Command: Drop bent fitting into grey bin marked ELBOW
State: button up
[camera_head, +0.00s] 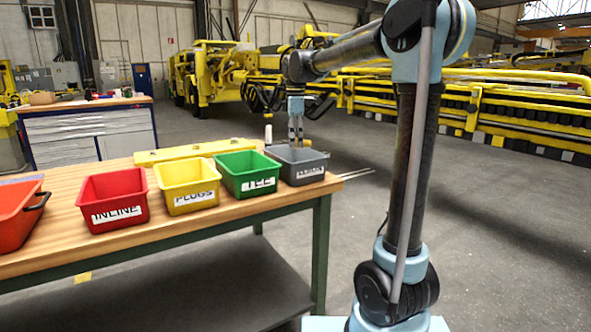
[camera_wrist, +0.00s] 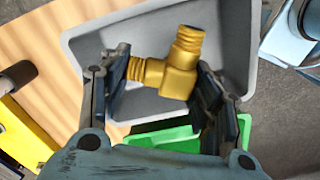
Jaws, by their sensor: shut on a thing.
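The grey bin (camera_head: 303,176) stands at the right end of the wooden table; its front label is too small to read surely. It also shows in the wrist view (camera_wrist: 88,50). A brass bent fitting (camera_wrist: 180,78) with two threaded ends is between the fingers of my gripper (camera_wrist: 168,90), which is shut on it. In the wrist view the fitting is over the inside of the grey bin. In the head view my gripper (camera_head: 296,140) points down over the bin; the fitting cannot be made out there.
A green bin (camera_head: 247,187) marked TEE stands beside the grey bin. A yellow bin (camera_head: 190,202) marked PLUGS and a red bin (camera_head: 115,218) marked INLINE stand further left. An orange tray (camera_head: 15,230) is at the table's left. A yellow part (camera_head: 195,150) lies behind the bins.

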jog(key=shift+f, duration=1.2)
jog(key=o, duration=1.3)
jog(key=shift+c, duration=0.2)
jog(key=shift+r, duration=0.1)
notch_tip(320, 180, up, 12)
jog(key=shift+w+f, duration=0.1)
jog(key=shift+f, duration=0.05)
